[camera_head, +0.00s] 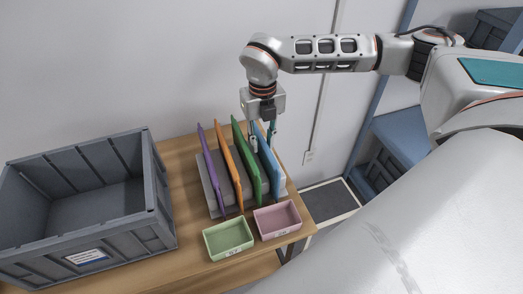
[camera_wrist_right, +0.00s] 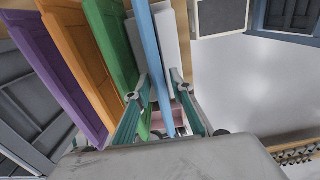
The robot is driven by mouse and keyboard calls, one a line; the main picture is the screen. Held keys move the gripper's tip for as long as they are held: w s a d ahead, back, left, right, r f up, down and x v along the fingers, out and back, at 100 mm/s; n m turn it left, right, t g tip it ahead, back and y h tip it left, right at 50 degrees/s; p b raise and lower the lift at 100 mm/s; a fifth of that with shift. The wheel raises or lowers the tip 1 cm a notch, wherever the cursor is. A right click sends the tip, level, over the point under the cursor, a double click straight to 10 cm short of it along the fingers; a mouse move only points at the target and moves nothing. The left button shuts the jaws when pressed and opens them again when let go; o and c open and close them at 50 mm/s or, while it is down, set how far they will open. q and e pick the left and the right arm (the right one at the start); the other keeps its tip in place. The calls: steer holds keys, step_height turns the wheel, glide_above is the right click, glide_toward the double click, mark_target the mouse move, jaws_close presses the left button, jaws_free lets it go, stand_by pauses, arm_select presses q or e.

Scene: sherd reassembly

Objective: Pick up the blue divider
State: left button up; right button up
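The blue divider (camera_head: 268,162) stands upright at the right end of the row in a grey rack (camera_head: 209,188). My right gripper (camera_head: 263,137) is above it, pointing down, with one finger on each side of its upper edge. In the right wrist view the blue divider (camera_wrist_right: 150,50) runs between the two fingers of the right gripper (camera_wrist_right: 163,80). These fingers are open, with a gap visible on the right side; whether the left finger touches the divider is unclear. My left gripper is in neither view.
Green (camera_head: 246,160), orange (camera_head: 229,165) and purple (camera_head: 211,170) dividers stand left of the blue one. A green tray (camera_head: 228,239) and a pink tray (camera_head: 278,219) sit in front on the wooden table (camera_head: 183,170). A large grey crate (camera_head: 160,200) is at left.

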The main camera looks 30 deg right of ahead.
step_height(320, 180, down, 4)
steer(key=shift+f, duration=0.15)
jaws_close()
steer(key=shift+w+r, duration=0.1)
steer(key=shift+r, duration=0.1)
step_height(320, 180, up, 20)
stand_by(0.8)
steer(key=shift+f, duration=0.15)
